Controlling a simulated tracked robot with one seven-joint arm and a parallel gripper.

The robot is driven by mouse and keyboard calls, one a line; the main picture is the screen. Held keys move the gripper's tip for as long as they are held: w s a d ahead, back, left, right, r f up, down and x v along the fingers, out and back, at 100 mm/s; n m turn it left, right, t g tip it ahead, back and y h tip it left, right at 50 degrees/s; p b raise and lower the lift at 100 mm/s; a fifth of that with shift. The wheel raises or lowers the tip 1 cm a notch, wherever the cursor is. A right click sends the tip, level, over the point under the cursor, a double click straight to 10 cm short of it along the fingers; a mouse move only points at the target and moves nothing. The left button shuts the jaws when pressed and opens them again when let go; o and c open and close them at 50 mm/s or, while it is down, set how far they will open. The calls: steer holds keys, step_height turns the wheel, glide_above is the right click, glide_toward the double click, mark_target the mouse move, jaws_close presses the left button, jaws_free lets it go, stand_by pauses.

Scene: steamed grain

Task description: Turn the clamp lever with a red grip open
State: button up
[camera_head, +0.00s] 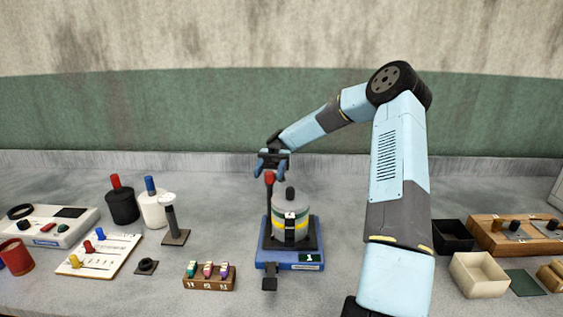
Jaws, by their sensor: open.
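The clamp lever's red grip (269,179) tops a dark upright rod at the left side of a blue base (291,256). A grey pot (290,203) with a yellow band and a black knob stands on that base, with a dark strap down its front. My gripper (273,164) is open, just above the red grip, with its blue fingers close to the grip's top. I cannot tell whether the fingers touch the grip.
A wooden block with several coloured clips (209,275) stands front left. Black (122,205) and white (153,208) canisters and a post on a plate (172,222) stand left. A black box (452,237) and a cream box (478,274) stand right. The bench behind the pot is clear.

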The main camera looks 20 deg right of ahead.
steer(key=s+r, duration=1.2)
steer(key=s, duration=0.2)
steer(key=shift+d, duration=0.15)
